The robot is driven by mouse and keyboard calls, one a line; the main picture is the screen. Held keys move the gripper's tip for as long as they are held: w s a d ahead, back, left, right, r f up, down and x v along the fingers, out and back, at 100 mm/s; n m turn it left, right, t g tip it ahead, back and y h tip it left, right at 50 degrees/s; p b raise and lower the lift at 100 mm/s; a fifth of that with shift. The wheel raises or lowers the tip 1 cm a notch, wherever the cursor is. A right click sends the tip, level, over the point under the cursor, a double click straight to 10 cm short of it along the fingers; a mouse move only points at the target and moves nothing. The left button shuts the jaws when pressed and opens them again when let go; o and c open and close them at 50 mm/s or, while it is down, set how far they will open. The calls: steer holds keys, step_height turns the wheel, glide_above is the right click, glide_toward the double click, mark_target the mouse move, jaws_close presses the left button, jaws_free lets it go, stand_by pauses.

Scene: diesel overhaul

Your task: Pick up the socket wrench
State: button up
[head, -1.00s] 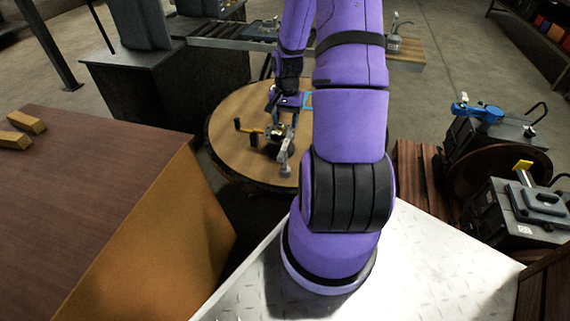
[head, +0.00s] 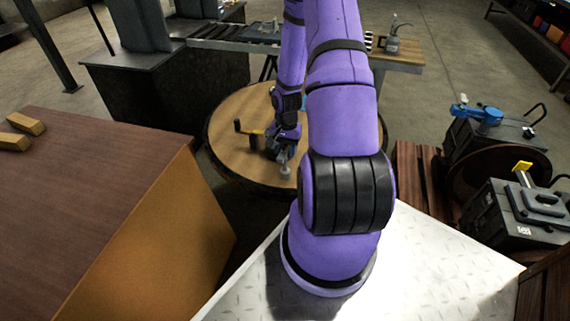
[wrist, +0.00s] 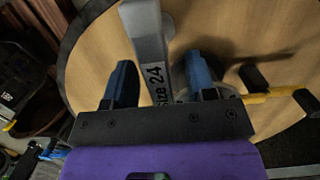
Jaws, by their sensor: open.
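The socket wrench (wrist: 147,30) is a grey metal bar marked "Size 24" in the wrist view. It runs from the top edge down between the two fingers of my gripper (wrist: 160,82). The fingers are open on either side of it, with a visible gap at the left finger; contact at the right finger cannot be told. The wrench's lower part is hidden behind the gripper body. In the head view my gripper (head: 281,143) is low over the round table, and a grey end of the wrench (head: 285,168) shows just below it.
A yellow tool with black ends (wrist: 270,97) lies close to the right of the gripper in the wrist view. The round wooden table (head: 232,118) has free room at its left. A brown bench (head: 90,190) stands at left, black cases (head: 490,213) at right.

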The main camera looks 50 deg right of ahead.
steer(key=shift+f, duration=0.65)
steer(key=shift+c, duration=0.5)
jaws_close()
steer(key=shift+r, duration=0.2)
